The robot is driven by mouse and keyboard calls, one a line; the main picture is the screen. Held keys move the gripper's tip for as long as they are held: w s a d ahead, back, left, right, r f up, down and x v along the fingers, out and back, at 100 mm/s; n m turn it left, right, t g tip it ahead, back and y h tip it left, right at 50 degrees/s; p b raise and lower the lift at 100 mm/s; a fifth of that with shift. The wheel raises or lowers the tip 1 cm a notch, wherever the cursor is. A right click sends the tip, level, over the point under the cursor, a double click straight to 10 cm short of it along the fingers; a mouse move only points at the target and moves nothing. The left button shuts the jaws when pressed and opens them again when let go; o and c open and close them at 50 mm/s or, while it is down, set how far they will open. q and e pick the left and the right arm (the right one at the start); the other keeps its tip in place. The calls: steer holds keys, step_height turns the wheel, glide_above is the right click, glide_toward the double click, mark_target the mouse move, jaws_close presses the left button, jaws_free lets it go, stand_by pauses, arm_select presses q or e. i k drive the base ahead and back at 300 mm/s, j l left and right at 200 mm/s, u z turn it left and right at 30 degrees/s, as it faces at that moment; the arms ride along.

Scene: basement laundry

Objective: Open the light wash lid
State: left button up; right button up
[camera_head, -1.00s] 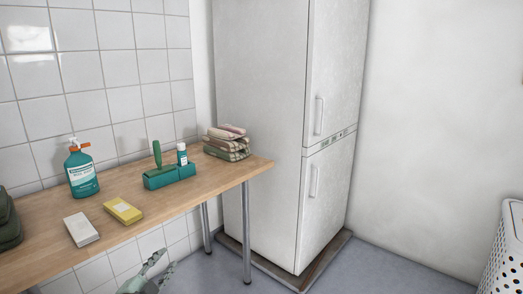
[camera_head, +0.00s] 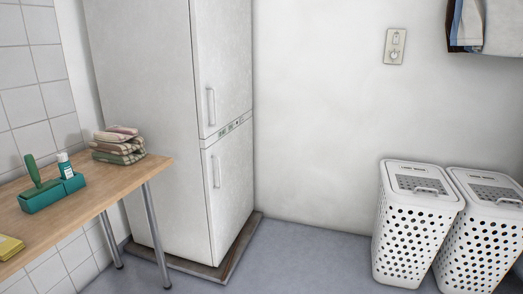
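Two white perforated laundry hampers stand side by side on the floor at the right, against the wall. The left hamper (camera_head: 411,238) and the right hamper (camera_head: 484,245) each have a shut lid: the left lid (camera_head: 419,184) and the right lid (camera_head: 494,190). Each lid has a grey perforated panel and a white handle near its front edge. A small label sits on each lid's back edge, too small to read surely, so I cannot tell which one is the light wash. Neither of my grippers is in view.
A white fridge-freezer (camera_head: 168,115) stands on a low brown base (camera_head: 238,252). A wooden table (camera_head: 105,192) at the left holds folded cloths (camera_head: 118,147), a teal caddy (camera_head: 52,193) and a yellow box (camera_head: 9,246). Grey floor (camera_head: 310,262) between fridge and hampers is clear.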

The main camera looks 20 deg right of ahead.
mark_target(407, 179)
steer(key=z, duration=1.75)
steer(key=i, duration=0.5)
steer(key=j+z, duration=0.05)
